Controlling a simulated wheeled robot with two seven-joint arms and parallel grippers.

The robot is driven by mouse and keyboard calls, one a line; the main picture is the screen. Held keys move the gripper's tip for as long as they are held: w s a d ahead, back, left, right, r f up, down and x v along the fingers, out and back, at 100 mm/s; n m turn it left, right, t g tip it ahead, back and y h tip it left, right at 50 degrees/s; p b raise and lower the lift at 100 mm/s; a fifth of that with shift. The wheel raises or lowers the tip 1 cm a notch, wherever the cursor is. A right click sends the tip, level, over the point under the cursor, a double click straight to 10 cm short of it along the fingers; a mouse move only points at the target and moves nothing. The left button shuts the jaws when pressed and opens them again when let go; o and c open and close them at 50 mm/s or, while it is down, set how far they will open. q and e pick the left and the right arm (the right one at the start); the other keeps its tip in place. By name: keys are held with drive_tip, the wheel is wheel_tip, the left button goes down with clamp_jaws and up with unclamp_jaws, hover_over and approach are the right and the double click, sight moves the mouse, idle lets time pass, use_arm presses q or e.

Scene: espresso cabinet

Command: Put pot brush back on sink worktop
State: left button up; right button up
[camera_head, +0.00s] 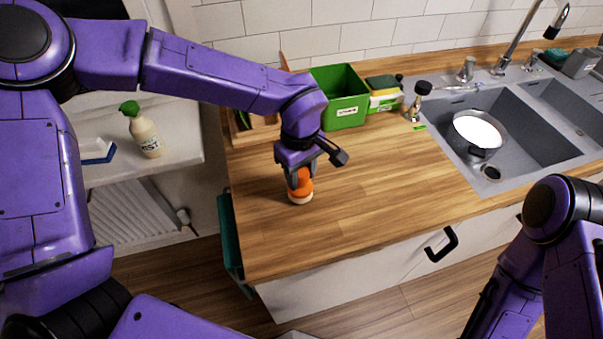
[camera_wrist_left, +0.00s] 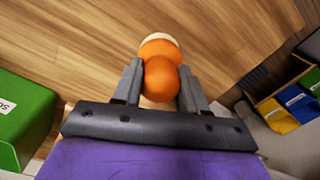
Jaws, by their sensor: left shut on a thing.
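The pot brush (camera_head: 301,189) has a rounded orange body and a pale lower rim. My left gripper (camera_head: 300,178) points down over the wooden sink worktop (camera_head: 370,191) and is shut on the brush. In the left wrist view the orange brush (camera_wrist_left: 160,70) sits between the two grey fingers of the left gripper (camera_wrist_left: 160,85). The brush's pale rim is at or just above the wood near the worktop's left end; I cannot tell whether it touches. My right arm shows at the lower right, but its gripper is not visible.
A green box (camera_head: 342,97), a sponge holder (camera_head: 384,98) and a dark-topped bottle (camera_head: 417,101) stand along the back. The grey sink (camera_head: 520,110) holds a pot (camera_head: 477,132). A teal towel (camera_head: 231,240) hangs at the left edge. The worktop's middle is clear.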

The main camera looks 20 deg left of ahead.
use_arm(q)
drive_tip(key=shift+s+f, duration=0.35)
drive_tip(key=shift+f, duration=0.05)
drive_tip(key=shift+s+f, duration=0.2)
drive_tip(key=shift+w+f, duration=0.15)
drive_tip(key=shift+w, duration=0.1)
drive_tip(key=o, duration=1.2)
drive_tip(key=shift+s, duration=0.1)
use_arm(e)
drive_tip(key=shift+s+r, duration=0.25)
drive_tip(key=shift+r, duration=0.2)
use_arm(q)
wheel_tip(320, 180, up, 12)
drive_tip(key=shift+r+b, duration=0.15)
drive_tip(key=shift+b, duration=0.65)
use_arm(e)
drive_tip(key=shift+f, duration=0.85)
